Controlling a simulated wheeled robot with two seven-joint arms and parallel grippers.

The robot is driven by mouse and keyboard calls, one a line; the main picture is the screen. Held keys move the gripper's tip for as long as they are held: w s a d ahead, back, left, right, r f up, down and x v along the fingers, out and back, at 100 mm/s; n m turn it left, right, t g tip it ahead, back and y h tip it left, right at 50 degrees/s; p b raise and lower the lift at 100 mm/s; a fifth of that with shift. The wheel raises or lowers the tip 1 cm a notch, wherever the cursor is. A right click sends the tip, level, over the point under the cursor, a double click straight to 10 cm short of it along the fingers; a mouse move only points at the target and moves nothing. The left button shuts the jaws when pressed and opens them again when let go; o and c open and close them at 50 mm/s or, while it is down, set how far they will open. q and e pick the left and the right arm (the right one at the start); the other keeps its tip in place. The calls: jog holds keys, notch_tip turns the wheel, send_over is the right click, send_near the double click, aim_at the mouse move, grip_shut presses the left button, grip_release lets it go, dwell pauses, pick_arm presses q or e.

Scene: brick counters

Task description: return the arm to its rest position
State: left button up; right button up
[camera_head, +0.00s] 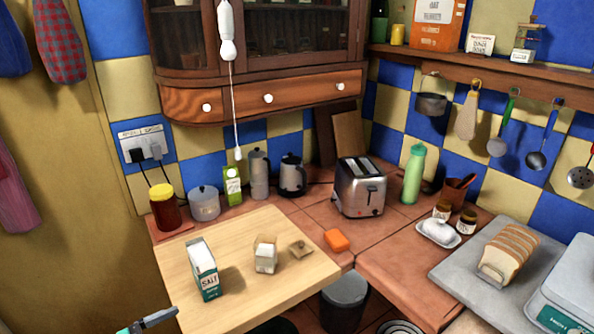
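A slim grey and teal shape, which looks like part of my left gripper (148,320), pokes in at the bottom left edge, in front of the pale wooden board's left corner. Only a small piece of it shows, so I cannot tell whether it is open or shut, and I see nothing held in it. The rest of that arm is out of frame. My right gripper and arm are not in view.
The wooden board (232,290) carries a salt carton (203,270), a small carton (265,254) and a small brown item (301,249). An orange block (337,240) and a toaster (360,187) stand beyond. Sliced bread (508,254) lies on a grey slab at right.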

pick_arm(q)
jog(key=s+a+f+n+t+y, duration=0.3)
jog(key=f+n+y, duration=0.4)
jog(key=n+y, duration=0.65)
jog(key=s+d+f+m+g+y, duration=0.1)
jog(key=s+d+f+m+g, duration=0.15)
jog(key=s+g, duration=0.4)
jog(key=s+d+f+m+g, duration=0.1)
jog(key=s+d+m+g, duration=0.15)
jog(key=s, duration=0.75)
notch_tip(320, 180, down, 33)
jog(key=s+g, duration=0.1)
jog(key=g, duration=0.1)
jog(key=s+a+f+g, duration=0.1)
jog(key=s+a+f, duration=0.1)
jog(key=s+f, duration=1.6)
jog(key=shift+s+a, duration=0.4)
jog(key=shift+s, duration=0.05)
